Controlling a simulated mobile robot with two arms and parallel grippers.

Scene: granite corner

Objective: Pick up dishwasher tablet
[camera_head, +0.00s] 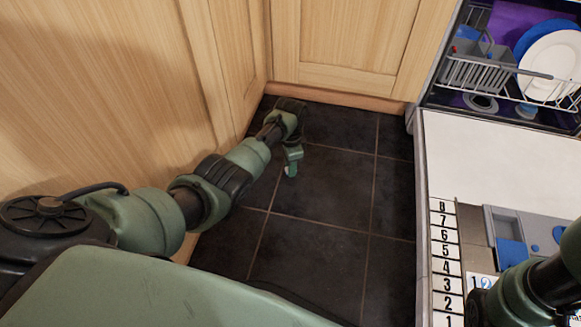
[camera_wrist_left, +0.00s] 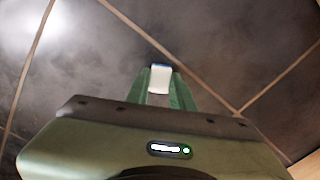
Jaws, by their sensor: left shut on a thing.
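The dishwasher tablet (camera_wrist_left: 159,80) is a small white block with a blue far edge, seen in the left wrist view. My left gripper (camera_wrist_left: 160,88) is shut on it, with a green finger on each side. In the head view my left gripper (camera_head: 292,162) hangs over the dark tiled floor near the cabinet corner. The tablet cannot be made out there. My right arm enters at the lower right of the head view, but its gripper is not visible.
An open dishwasher door (camera_head: 490,160) lies flat at the right, with a grey and blue dispenser (camera_head: 512,252) and a numbered strip (camera_head: 446,265). The lower rack (camera_head: 475,75) holds plates. Wooden cabinets (camera_head: 345,45) close the corner. The tiled floor (camera_head: 325,250) is clear.

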